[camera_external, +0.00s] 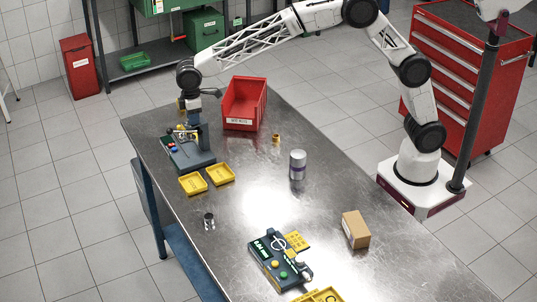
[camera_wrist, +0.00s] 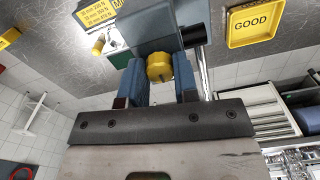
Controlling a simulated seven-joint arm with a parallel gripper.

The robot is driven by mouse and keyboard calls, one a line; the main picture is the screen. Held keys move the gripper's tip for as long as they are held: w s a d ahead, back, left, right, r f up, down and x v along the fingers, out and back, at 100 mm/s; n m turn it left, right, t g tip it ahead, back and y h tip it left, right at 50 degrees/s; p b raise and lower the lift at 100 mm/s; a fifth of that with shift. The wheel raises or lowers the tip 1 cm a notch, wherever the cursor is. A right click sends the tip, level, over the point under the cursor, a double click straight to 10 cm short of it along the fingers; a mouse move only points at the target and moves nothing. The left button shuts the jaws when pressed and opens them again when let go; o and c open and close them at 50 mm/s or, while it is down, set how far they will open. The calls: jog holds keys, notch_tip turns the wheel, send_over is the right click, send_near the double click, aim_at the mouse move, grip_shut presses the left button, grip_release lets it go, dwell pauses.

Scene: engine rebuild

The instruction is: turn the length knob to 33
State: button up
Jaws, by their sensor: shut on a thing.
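A yellow knob (camera_wrist: 159,67) sticks out from a grey-blue housing (camera_wrist: 160,25) in the wrist view. My gripper (camera_wrist: 158,78) is shut on this knob, with one finger on each side of it. No scale or setting on the knob can be read. In the external view my gripper (camera_external: 187,119) is at the teal bench device (camera_external: 190,158) with an upright column, at the table's far left end. The knob itself is too small and covered to make out there.
A yellow label (camera_wrist: 95,13) with mm and N values lies beside the housing. Yellow trays (camera_external: 221,174) stand in front of the device, one marked GOOD (camera_wrist: 252,22). A red bin (camera_external: 244,104) is close on the right. A second device (camera_external: 280,258) is at the near end.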

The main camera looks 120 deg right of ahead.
jog(key=o, duration=0.9)
jog(key=shift+r, duration=0.1)
jog(key=shift+r, duration=3.8)
